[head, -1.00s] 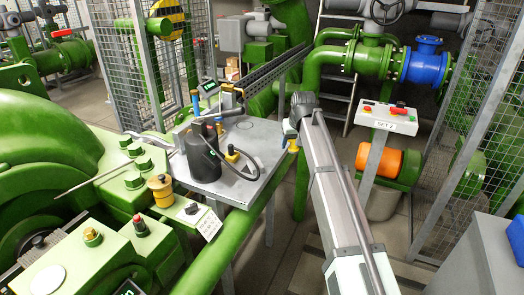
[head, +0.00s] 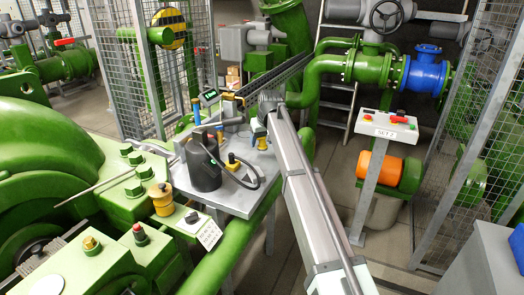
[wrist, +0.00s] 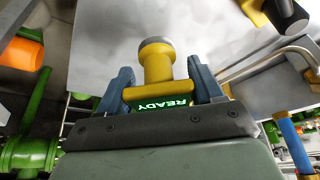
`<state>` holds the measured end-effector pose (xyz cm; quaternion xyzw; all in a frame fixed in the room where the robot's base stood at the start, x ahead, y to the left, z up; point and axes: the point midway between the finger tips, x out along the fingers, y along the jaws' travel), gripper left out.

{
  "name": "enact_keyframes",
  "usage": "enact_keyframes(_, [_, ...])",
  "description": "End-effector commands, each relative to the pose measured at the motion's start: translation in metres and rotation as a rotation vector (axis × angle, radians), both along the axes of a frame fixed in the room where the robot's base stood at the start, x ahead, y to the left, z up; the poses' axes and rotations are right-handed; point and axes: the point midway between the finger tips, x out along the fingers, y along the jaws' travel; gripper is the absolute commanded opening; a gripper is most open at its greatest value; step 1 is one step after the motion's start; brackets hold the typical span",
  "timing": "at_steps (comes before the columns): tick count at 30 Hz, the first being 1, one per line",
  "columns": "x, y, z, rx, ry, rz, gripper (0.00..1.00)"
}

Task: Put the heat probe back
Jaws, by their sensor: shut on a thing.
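My gripper (head: 258,133) is over the back right part of the grey metal table (head: 236,200). In the wrist view my gripper (wrist: 163,84) has its two blue-grey fingers on either side of a yellow tool, which I take to be the heat probe (wrist: 155,55). It has a round yellow body, a grey end and a green READY display near my palm. A small yellow part of the probe (head: 262,144) shows below my gripper in the head view; the rest is hidden. I cannot tell which spot is its holder.
A black canister (head: 203,165) with a dark cable stands on the table, left of my gripper. A yellow-topped piece (head: 232,159) is beside it. A small display (head: 209,95) and a dark rail (head: 275,75) are behind.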

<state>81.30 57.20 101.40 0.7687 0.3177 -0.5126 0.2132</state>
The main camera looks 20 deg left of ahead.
Motion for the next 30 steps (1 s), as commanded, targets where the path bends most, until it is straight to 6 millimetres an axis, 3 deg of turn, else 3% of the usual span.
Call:
enact_keyframes(13, [0.000, 0.000, -0.042, -0.001, -0.001, 0.000, 0.23])
enact_keyframes(25, [0.000, 0.000, -0.046, 0.000, -0.001, 0.000, 0.23])
enact_keyframes(26, [0.000, 0.000, -0.047, 0.000, -0.001, 0.000, 0.68])
enact_keyframes(30, [0.000, 0.000, -0.046, 0.000, -0.001, 0.000, 0.81])
